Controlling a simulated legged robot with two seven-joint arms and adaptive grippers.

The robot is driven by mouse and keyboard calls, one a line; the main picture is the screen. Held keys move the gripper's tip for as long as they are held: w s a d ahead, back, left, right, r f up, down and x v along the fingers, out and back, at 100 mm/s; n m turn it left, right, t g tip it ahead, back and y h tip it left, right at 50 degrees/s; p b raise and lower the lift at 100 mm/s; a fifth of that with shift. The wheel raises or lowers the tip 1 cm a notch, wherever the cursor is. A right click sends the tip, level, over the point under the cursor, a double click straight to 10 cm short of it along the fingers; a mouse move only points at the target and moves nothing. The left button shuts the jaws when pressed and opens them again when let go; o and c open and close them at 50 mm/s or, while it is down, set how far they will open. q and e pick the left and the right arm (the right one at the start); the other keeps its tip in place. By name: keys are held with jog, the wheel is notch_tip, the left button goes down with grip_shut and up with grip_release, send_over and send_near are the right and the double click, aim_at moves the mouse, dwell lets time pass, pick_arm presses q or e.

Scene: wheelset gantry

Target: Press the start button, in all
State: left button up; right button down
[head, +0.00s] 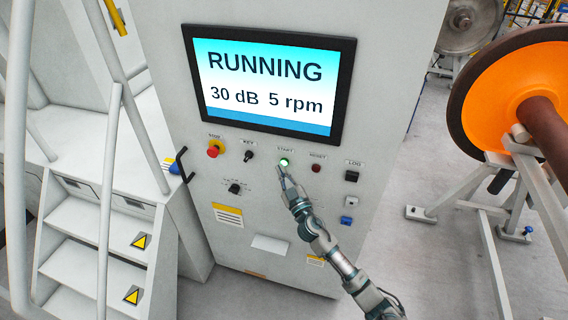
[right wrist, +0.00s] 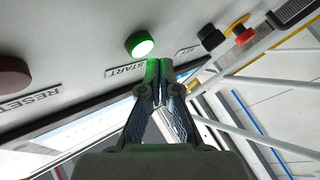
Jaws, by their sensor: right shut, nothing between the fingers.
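The start button (head: 284,162) is green and lit, under the START label on the grey control cabinet (head: 290,225). In the right wrist view the start button (right wrist: 140,44) glows just beyond the fingertips. My right gripper (head: 282,170) is shut and empty, its tips close below the button. In the right wrist view the right gripper (right wrist: 158,64) has green light on its fingertips; I cannot tell if they touch the button. The screen (head: 268,82) reads RUNNING, 30 dB, 5 rpm. My left gripper is not in view.
A red emergency button (head: 213,149), a black key switch (head: 249,155) and a dark red reset button (head: 316,168) sit in the same row. White stairs with railings (head: 105,190) stand left. An orange-faced wheel (head: 520,95) on a stand is at right.

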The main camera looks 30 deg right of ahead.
jog(key=shift+s+a+p, duration=0.2)
jog(key=shift+s+a, duration=0.6)
jog(key=shift+a, duration=0.15)
jog(key=shift+s+a+p, duration=0.2)
jog(key=shift+s+a, duration=0.55)
jog(key=shift+a, duration=0.2)
